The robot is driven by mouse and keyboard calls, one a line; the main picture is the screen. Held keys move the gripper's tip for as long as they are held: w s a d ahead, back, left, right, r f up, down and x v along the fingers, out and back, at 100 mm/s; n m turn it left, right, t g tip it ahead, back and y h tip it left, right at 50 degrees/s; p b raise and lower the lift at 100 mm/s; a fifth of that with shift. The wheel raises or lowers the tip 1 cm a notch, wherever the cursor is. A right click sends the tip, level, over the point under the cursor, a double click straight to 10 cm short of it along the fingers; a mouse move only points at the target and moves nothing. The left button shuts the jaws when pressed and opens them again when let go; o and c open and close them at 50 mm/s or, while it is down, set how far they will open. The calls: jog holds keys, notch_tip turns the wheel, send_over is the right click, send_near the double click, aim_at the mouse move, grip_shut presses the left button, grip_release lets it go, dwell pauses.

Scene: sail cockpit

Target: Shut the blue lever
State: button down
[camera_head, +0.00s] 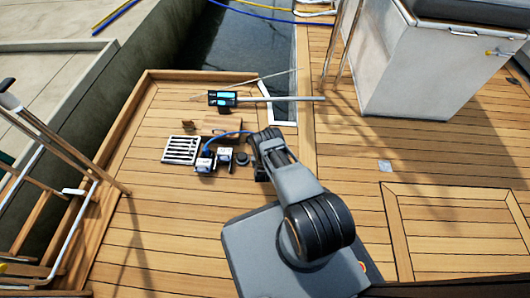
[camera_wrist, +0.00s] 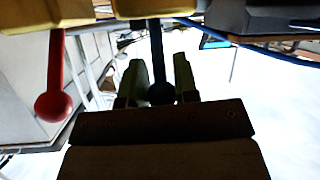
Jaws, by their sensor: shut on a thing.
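In the wrist view a lever (camera_wrist: 157,50) with a round knob hangs down from a yellow body (camera_wrist: 150,12). It looks very dark, nearly black with a blue tint, and I take it to be the blue lever. My gripper (camera_wrist: 159,68) has one finger on each side of this lever and is shut on it, with the knob close to the palm. A red lever (camera_wrist: 55,85) with a red ball knob hangs to the left, apart from my fingers. In the head view my arm hides much of the gripper, and the levers cannot be made out.
In the head view, small boxes (camera_head: 205,163) and a slotted tray (camera_head: 181,149) sit on the wooden deck, left of my arm. A blue hose (camera_head: 231,134) curves beside it. A pole with a dark box (camera_head: 222,98) lies beyond.

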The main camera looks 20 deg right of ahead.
jog(key=shift+a, duration=0.2)
jog(key=c, duration=1.1)
grip_release()
jog(key=shift+o, duration=0.6)
jog(key=shift+d, duration=0.15)
jog(key=p+v, duration=0.6)
jog(key=v, duration=0.8)
jog(key=shift+f, duration=0.1)
